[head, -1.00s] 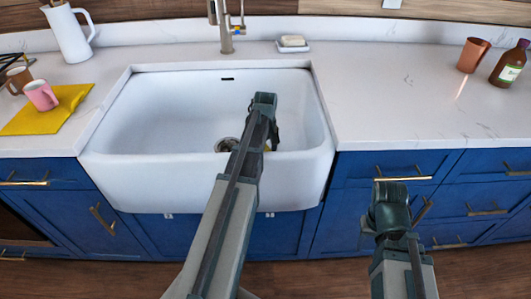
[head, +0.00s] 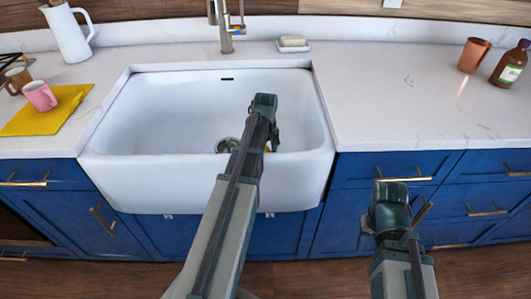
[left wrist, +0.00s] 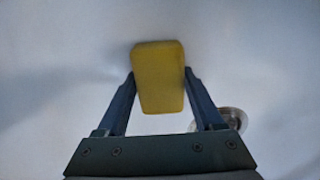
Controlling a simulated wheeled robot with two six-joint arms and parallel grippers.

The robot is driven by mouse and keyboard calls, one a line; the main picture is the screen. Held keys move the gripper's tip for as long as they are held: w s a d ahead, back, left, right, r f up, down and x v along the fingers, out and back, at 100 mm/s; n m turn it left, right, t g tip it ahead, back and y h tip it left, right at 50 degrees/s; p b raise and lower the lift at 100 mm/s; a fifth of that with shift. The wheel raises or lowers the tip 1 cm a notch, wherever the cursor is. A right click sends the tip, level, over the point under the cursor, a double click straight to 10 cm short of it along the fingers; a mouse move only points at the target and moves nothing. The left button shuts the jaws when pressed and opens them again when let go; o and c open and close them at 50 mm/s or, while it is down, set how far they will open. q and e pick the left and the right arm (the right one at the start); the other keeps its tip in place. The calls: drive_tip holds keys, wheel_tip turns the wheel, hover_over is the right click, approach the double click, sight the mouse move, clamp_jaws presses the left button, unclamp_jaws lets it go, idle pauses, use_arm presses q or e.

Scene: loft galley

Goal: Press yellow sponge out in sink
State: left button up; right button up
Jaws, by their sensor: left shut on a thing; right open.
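The yellow sponge (left wrist: 157,75) is held between the two fingers of my left gripper (left wrist: 158,90) in the left wrist view, against the white of the sink. In the head view my left arm reaches over the front rim of the white sink (head: 180,110), and the arm hides nearly all of the sponge. My left gripper is shut on the sponge, inside the basin near the drain (head: 228,145). I cannot tell if the sponge touches the basin floor. My right gripper (head: 388,212) is open and empty in front of the blue cabinets, its fingers mostly hidden.
A faucet (head: 226,40) stands behind the sink, with a soap dish (head: 293,49) beside it. At left are a white pitcher (head: 68,35), a yellow cloth (head: 30,121) and a pink mug (head: 40,96). At right are a copper cup (head: 473,55) and a brown bottle (head: 509,65).

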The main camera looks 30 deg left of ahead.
use_arm(q)
drive_tip(key=shift+r+p, duration=2.5)
wheel_tip(320, 180, up, 4)
drive_tip(key=p, duration=0.4)
drive_tip(key=shift+w+a+r, duration=0.1)
drive_tip(key=shift+r, duration=0.1)
